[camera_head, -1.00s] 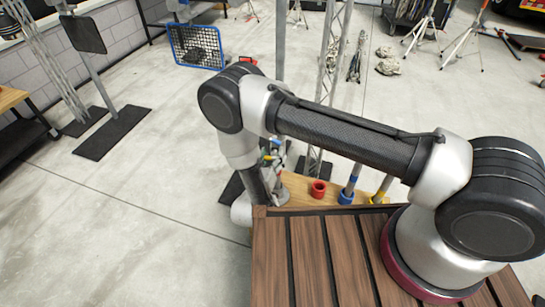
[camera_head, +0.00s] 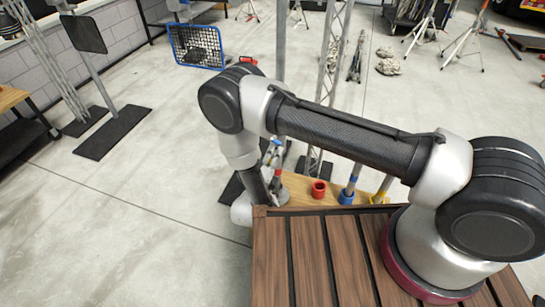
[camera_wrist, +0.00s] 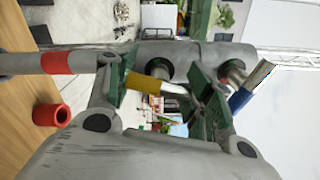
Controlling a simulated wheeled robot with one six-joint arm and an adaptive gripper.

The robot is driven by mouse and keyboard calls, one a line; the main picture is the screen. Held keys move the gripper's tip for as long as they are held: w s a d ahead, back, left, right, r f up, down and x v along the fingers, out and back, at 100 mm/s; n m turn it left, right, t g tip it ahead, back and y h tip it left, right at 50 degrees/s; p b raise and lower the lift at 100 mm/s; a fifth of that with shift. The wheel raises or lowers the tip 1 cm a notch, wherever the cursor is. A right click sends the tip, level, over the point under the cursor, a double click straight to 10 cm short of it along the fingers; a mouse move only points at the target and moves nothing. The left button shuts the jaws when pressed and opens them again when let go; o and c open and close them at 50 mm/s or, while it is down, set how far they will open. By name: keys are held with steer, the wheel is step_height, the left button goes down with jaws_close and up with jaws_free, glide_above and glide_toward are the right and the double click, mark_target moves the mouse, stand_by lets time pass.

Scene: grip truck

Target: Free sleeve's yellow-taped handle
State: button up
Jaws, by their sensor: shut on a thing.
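In the wrist view, the yellow-taped handle (camera_wrist: 145,83) is a pale rod with a yellow band. It lies between the green pads of my gripper (camera_wrist: 160,90), which is shut on it. A grey cylindrical piece, possibly the sleeve (camera_wrist: 190,53), lies behind the pads; its join to the handle is partly hidden. A red-taped rod (camera_wrist: 57,63) is at the left, and a blue-taped rod (camera_wrist: 240,98) is beyond the right pad. In the head view, my arm mostly hides the gripper and the held handle.
A red ring (camera_head: 318,188) stands on the wooden bench (camera_head: 298,190), beside a blue-collared post (camera_head: 346,195) and a yellow-collared post (camera_head: 380,197). Truss uprights (camera_head: 328,90) rise behind. Floor at left is open.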

steer(key=n, duration=0.4)
steer(key=shift+n, duration=0.3)
steer(key=n, duration=0.3)
steer(key=shift+f+n, duration=0.1)
steer(key=shift+n, duration=0.2)
steer(key=n, duration=0.4)
steer(key=shift+n, duration=0.3)
steer(key=n, duration=0.4)
steer(key=o, duration=1.1)
steer(key=shift+c, duration=0.2)
